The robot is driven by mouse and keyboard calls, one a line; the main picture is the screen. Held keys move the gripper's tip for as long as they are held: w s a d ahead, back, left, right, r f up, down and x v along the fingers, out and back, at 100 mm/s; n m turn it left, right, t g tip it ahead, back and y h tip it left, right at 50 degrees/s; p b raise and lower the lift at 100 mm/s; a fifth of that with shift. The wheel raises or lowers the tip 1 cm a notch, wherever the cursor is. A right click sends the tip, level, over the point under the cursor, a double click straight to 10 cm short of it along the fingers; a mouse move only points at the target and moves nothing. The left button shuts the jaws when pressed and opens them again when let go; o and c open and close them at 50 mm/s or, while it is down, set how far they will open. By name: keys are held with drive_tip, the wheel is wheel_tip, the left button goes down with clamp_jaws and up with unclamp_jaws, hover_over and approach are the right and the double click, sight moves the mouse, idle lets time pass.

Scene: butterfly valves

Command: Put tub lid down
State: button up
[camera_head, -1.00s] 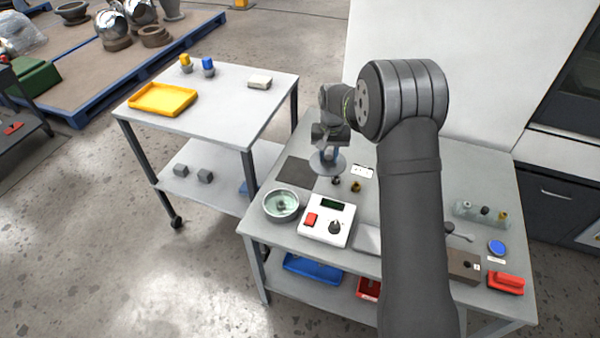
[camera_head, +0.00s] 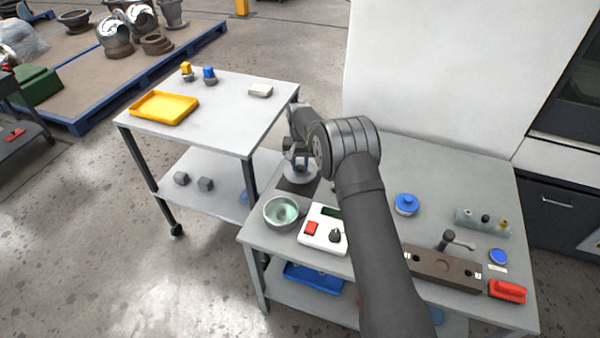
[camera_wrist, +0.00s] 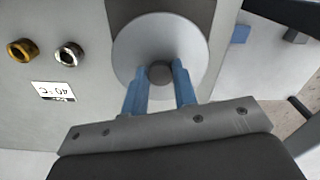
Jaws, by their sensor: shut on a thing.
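The tub lid is a round grey disc (camera_wrist: 135,45) with a small dark knob (camera_wrist: 160,73), seen from above in the wrist view. My gripper (camera_wrist: 160,75) is shut on the knob, with one blue finger on each side. In the head view the lid (camera_head: 300,176) is level over the dark mat (camera_head: 290,187) at the left of the bench. I cannot tell whether it touches the mat. The round tub (camera_head: 267,213) stands open just in front of the mat, with pale green liquid inside.
A white control box (camera_head: 311,241) with a red switch stands right of the tub, partly behind my arm. A cart (camera_head: 225,105) stands left.

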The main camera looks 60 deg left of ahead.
sight(300, 167)
drive_tip(key=shift+f, duration=2)
drive_tip(key=shift+f, duration=0.1)
drive_tip(key=o, duration=1)
wheel_tip(300, 167, up, 12)
drive_tip(key=shift+r, duration=0.15)
wheel_tip(300, 167, down, 12)
drive_tip(key=shift+r, duration=1.7)
